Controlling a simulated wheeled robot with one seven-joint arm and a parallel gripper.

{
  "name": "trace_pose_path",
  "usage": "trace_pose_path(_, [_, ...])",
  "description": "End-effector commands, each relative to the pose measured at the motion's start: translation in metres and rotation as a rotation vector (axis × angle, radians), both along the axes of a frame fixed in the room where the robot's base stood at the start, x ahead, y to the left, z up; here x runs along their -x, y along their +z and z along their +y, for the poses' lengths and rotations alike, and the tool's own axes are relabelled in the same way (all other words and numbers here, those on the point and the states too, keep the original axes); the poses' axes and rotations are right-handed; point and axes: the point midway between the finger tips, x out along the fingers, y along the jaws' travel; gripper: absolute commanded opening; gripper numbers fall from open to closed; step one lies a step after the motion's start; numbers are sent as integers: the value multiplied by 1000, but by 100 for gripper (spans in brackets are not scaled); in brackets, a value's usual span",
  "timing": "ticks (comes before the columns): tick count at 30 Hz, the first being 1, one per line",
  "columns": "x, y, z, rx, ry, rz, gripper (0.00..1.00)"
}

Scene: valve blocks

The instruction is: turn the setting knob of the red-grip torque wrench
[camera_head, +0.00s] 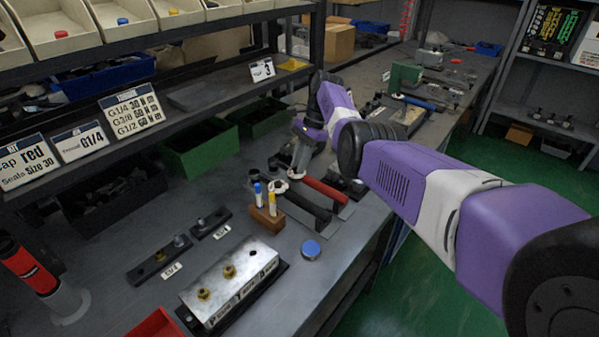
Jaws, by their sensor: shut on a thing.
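The red-grip torque wrench (325,191) lies on the bench in the middle of the view, its red grip slanting down to the right. My gripper (297,172) reaches down at the upper left end of this red grip and is shut there. The setting knob is hidden or too small to make out between the fingers; the gripped thing appears to be at that end of the wrench. A second wrench with a black grip (308,207) lies just in front, roughly parallel to the red one.
A wooden block (267,217) with upright markers stands close in front. A blue-topped round tin (311,250) and a metal valve block (234,282) are nearer. Green bins (199,148) stand behind left, under the shelf. Clear bench lies around the tin.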

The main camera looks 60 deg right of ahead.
Motion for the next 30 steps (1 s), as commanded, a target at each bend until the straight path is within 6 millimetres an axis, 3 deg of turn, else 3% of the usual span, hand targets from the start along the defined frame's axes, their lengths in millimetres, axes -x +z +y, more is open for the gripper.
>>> trace_pose_path(22, [0,-1,-1,1,83,2,0])
trace_pose_path(23, [0,-1,-1,1,83,2,26])
trace_pose_path(25, [0,-1,-1,2,82,1,40])
trace_pose_path(30, [0,-1,0,0,83,2,42])
